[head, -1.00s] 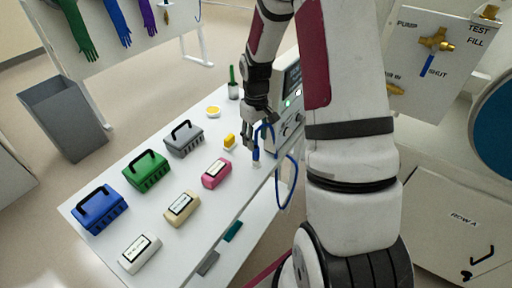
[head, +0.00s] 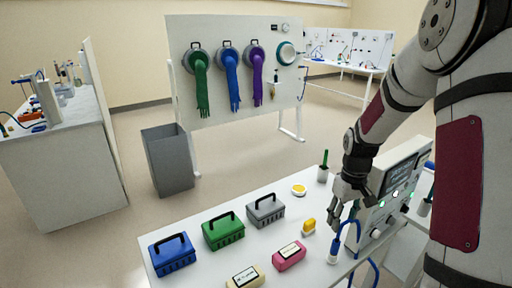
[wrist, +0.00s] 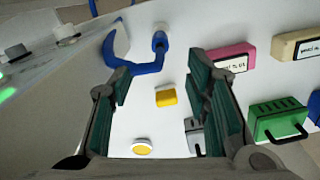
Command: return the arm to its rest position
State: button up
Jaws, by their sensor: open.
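My gripper (head: 347,212) hangs over the right part of the white table (head: 290,205) in the head view, beside the instrument box with lit buttons (head: 405,185). In the wrist view my gripper (wrist: 170,90) has its two green-padded fingers spread apart with nothing held between them. A blue hooked tube with a white end (head: 334,257) stands close by the gripper in the head view. The tube (wrist: 150,67) shows just beyond the left finger in the wrist view; whether they touch is unclear. A yellow block (wrist: 166,98) lies on the table below, seen between the fingers.
Blue (head: 172,253), green (head: 223,231) and grey (head: 265,210) cases stand on the table, with pink (head: 289,256) and cream (head: 245,277) labelled blocks before them. A yellow-topped dish (head: 299,190) and green-handled cup (head: 323,170) are behind. A glove panel (head: 180,60) and grey bin (head: 168,160) stand beyond.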

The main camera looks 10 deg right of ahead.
jog(key=s+a+r+t, duration=0.15)
jog(key=a+r, duration=0.35)
jog(key=r, duration=0.5)
jog(key=s+a+r+t, duration=0.2)
jog(key=s+a+r, duration=0.4)
jog(key=s, duration=0.3)
jog(key=s+a+r+m+t, duration=0.1)
jog(key=s+a+r+t, duration=0.1)
jog(key=s+a+r, duration=0.5)
jog(key=s, duration=0.3)
jog(key=shift+r, duration=0.4)
